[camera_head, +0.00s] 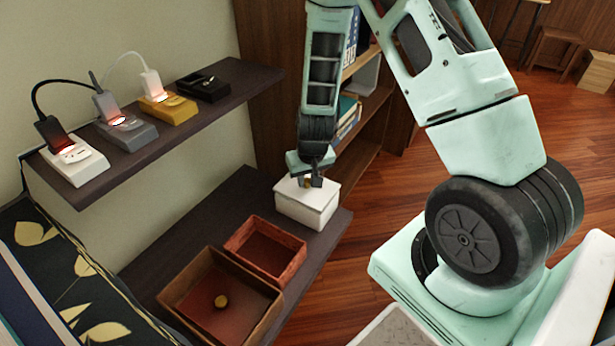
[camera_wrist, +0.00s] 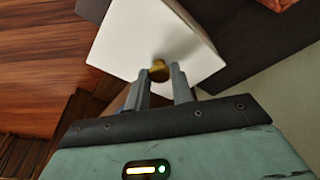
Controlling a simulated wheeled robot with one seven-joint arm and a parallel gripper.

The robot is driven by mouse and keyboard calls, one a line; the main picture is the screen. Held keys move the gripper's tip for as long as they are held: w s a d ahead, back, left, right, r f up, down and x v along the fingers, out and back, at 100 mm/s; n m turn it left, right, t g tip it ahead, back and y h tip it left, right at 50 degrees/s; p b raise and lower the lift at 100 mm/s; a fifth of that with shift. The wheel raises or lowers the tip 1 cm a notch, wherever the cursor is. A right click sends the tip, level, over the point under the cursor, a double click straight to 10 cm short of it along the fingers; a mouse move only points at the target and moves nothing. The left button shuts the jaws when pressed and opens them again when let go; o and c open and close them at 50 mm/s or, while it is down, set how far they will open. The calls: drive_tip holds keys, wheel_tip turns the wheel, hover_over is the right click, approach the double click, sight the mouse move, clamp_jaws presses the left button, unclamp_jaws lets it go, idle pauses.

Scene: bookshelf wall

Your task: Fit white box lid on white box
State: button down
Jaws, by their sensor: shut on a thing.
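The white box (camera_head: 304,208) stands on the far end of the lower dark shelf in the head view. The white box lid (camera_head: 323,190) lies over the top of the box; I cannot tell whether it is fully seated. In the wrist view the lid (camera_wrist: 140,38) is a white square with a small brass knob (camera_wrist: 158,70). My gripper (camera_head: 309,183) points down over the lid, and its fingers (camera_wrist: 160,82) are shut on the knob. The box walls are hidden under the lid in the wrist view.
A small red-brown open box (camera_head: 265,248) and a larger brown open box (camera_head: 178,296) with a round knob inside stand nearer on the lower shelf (camera_head: 200,219). The upper shelf (camera_head: 228,96) holds several small devices with cables. A bookcase (camera_head: 372,100) stands behind.

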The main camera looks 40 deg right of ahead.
drive_tip(key=shift+f+b, duration=0.45)
drive_tip(key=shift+f, duration=0.2)
drive_tip(key=c, duration=1.1)
unclamp_jaws()
drive_tip(key=p+v, duration=0.7)
drive_tip(key=v, duration=1)
drive_tip(key=shift+r, duration=0.25)
